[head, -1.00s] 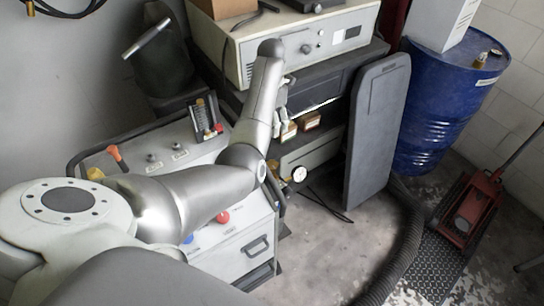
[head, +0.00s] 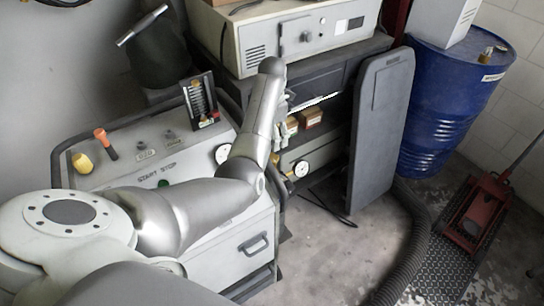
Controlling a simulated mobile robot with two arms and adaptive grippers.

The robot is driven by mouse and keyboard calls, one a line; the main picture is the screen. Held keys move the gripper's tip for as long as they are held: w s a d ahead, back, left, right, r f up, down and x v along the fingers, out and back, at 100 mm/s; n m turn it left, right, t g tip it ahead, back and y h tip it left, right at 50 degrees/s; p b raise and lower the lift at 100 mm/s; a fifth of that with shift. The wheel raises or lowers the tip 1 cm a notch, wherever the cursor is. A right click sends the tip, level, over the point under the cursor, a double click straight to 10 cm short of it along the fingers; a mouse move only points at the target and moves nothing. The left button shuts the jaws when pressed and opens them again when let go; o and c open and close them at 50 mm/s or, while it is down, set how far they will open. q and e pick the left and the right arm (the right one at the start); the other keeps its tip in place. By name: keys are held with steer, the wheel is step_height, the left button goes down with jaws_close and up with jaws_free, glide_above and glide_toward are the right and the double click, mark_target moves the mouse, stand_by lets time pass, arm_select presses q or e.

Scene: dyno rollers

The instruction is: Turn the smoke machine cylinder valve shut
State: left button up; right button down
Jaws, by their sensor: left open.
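The grey machine cart (head: 140,135), with START and STOP labels on its top panel, stands at the left. My left arm reaches across it. My left gripper (head: 287,104) is mostly hidden behind my own forearm; the part that shows is open, in front of the dark shelf of the bench. A small brass-coloured fitting (head: 275,160) shows just beside my forearm, next to a round white gauge (head: 302,169). I cannot tell whether it is the cylinder valve; no gas cylinder is clearly visible. My right gripper is not in view.
A beige instrument (head: 300,35) sits on the bench. A dark upright panel (head: 380,125) stands in front of it. A blue drum (head: 450,105), a red floor jack (head: 478,205) and a black hose (head: 412,250) are at the right. Bare floor (head: 315,245) lies in the middle.

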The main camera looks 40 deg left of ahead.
mark_target(272, 158)
arm_select(q)
step_height(272, 158, down, 9)
stand_by(0.3)
steer(key=shift+c, duration=0.3)
steer(key=c, duration=1)
